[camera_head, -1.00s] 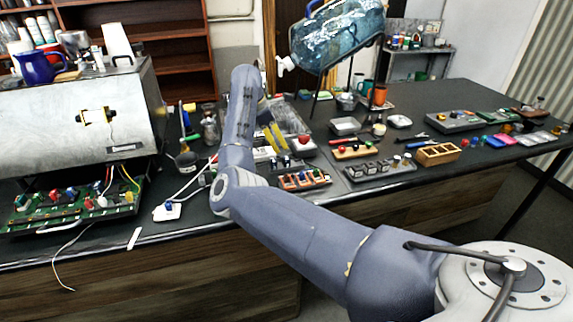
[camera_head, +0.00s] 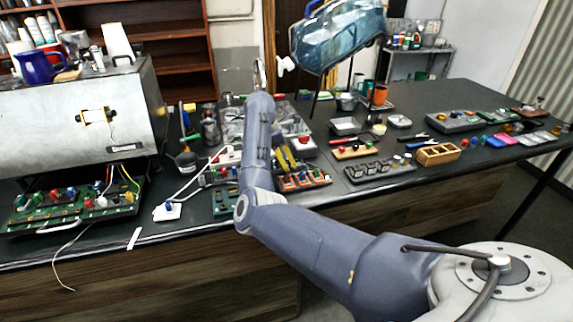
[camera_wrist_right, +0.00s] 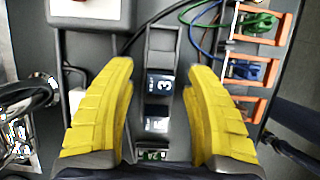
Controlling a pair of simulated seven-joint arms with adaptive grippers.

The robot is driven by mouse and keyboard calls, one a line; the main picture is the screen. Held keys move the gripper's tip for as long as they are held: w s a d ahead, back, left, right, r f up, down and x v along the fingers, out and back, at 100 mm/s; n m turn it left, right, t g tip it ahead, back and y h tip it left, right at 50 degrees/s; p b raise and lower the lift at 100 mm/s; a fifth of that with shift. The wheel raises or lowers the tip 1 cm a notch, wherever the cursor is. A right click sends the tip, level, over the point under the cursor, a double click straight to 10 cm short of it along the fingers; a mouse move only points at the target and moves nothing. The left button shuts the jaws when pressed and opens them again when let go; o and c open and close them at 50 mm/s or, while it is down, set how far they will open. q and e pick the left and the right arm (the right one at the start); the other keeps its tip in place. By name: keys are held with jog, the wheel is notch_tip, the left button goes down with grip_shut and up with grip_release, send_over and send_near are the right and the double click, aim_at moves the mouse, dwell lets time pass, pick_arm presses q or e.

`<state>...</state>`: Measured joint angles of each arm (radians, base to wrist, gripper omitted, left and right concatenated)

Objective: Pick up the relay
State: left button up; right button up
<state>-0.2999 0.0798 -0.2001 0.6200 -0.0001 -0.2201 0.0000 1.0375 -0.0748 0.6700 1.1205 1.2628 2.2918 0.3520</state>
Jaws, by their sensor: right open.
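My right gripper (camera_head: 286,158) is open, with its yellow fingers pointing down over the bench. In the right wrist view, the open fingers of this gripper (camera_wrist_right: 160,72) stand on either side of a narrow grey holder (camera_wrist_right: 163,40). In the holder is a dark block, apparently a relay (camera_wrist_right: 160,86), with a white "3" on its face. A second dark block (camera_wrist_right: 156,118) sits just below it. Neither finger visibly touches the blocks. In the head view my arm and fingers hide most of this spot. My left gripper is not in view.
An orange-framed terminal row (camera_head: 303,181) with coloured wires lies close to the right of the fingers. A white box with a red button (camera_head: 303,146) is just behind. A tray of dark modules (camera_head: 375,170) and a wooden box (camera_head: 438,154) stand to the right.

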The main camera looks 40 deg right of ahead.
jog(key=shift+f, duration=0.1)
jog(key=shift+c, duration=0.5)
grip_shut()
